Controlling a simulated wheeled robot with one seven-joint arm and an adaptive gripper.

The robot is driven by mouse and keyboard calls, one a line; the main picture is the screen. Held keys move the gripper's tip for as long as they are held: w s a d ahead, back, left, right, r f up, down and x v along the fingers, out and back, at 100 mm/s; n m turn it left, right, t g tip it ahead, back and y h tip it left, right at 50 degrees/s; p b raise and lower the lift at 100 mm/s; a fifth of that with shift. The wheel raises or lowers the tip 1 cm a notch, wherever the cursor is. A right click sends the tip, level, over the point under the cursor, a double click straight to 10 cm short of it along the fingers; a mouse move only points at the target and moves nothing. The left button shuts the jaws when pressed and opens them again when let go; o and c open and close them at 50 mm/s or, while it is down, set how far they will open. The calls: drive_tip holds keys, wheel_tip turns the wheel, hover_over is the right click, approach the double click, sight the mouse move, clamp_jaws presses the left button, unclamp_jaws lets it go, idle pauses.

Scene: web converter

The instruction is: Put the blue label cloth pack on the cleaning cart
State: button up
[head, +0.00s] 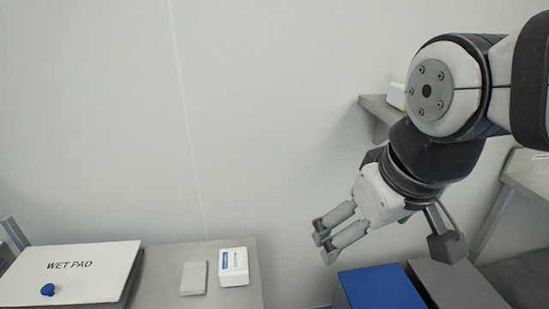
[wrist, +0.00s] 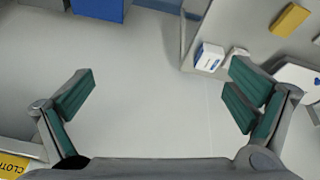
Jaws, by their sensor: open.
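A white pack with a blue label (head: 234,265) lies on a grey surface (head: 170,279) left of centre in the head view. It also shows in the wrist view (wrist: 209,57), right of centre. My gripper (head: 322,234) hangs in the air right of the pack, apart from it, fingers pointing down and left. In the wrist view the fingers (wrist: 160,92) are spread wide with nothing between them. I cannot tell for certain which surface is the cleaning cart.
A grey-white block (head: 194,278) lies beside the pack. A white WET PAD lid (head: 75,272) with a blue knob is further left. A blue box (head: 382,287) and a grey box (head: 455,284) stand below my arm. A wall shelf (head: 376,112) is behind it. A yellow pack (wrist: 290,19) shows in the wrist view.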

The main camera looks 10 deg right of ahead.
drive_tip(key=shift+s+d+m+t, duration=0.2)
drive_tip(key=shift+s+m, duration=0.35)
drive_tip(key=shift+s, duration=0.4)
drive_tip(key=shift+s+d+m+t, duration=0.1)
drive_tip(key=shift+s+d+m, duration=0.15)
drive_tip(key=shift+s+m, duration=0.5)
drive_tip(key=shift+s, duration=0.2)
